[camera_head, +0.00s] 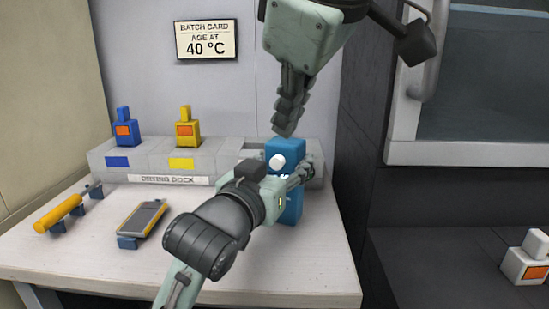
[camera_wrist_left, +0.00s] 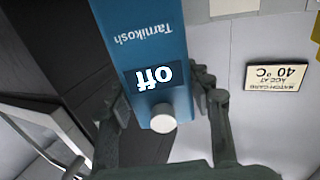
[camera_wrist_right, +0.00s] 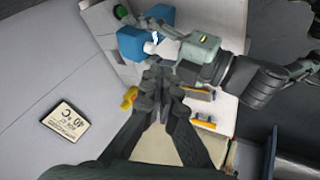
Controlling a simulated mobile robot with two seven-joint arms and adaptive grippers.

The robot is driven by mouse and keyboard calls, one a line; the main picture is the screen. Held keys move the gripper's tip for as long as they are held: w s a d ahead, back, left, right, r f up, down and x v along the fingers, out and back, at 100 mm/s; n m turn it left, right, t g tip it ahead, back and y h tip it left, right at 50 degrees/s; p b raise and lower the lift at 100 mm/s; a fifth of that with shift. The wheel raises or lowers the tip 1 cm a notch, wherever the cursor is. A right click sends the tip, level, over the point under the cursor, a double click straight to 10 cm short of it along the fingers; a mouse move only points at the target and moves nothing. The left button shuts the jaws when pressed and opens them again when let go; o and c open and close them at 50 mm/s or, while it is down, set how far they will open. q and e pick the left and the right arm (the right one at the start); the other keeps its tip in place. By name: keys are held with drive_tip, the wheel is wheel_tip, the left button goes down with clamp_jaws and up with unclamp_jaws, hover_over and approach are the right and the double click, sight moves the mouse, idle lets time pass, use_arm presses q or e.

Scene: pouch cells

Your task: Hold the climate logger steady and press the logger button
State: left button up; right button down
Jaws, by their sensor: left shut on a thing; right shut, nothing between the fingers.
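The climate logger is a tall blue box (camera_head: 291,208) standing upright at the right end of the bench. In the left wrist view the logger (camera_wrist_left: 140,40) appears upside down, with a display reading "off" and a round white button (camera_wrist_left: 163,118). The button (camera_head: 277,160) also shows in the head view. My left gripper (camera_wrist_left: 160,92) is shut on the logger, one finger on each side. My right gripper (camera_head: 284,132) is shut and empty, pointing down just above the logger's top, apart from the button. In the right wrist view its fingertips (camera_wrist_right: 162,80) appear near the logger (camera_wrist_right: 130,42).
A grey drying dock (camera_head: 225,152) behind holds a blue unit (camera_head: 125,130) and a yellow unit (camera_head: 187,130). An orange cylinder (camera_head: 58,214) and a flat handheld device (camera_head: 143,217) lie at the bench's left. A dark cabinet wall (camera_head: 362,130) stands right of the bench.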

drive_tip(key=x, duration=1)
drive_tip(key=shift+w, duration=0.15)
drive_tip(key=shift+w+d, duration=0.2)
drive_tip(key=shift+w, duration=0.25)
drive_tip(key=shift+w+d, duration=0.2)
drive_tip(key=shift+w, duration=0.25)
drive_tip(key=shift+r, duration=0.1)
approach(280, 158)
drive_tip(key=shift+s+a+r, duration=0.1)
drive_tip(key=shift+s+r, duration=0.5)
drive_tip(key=shift+s, duration=0.05)
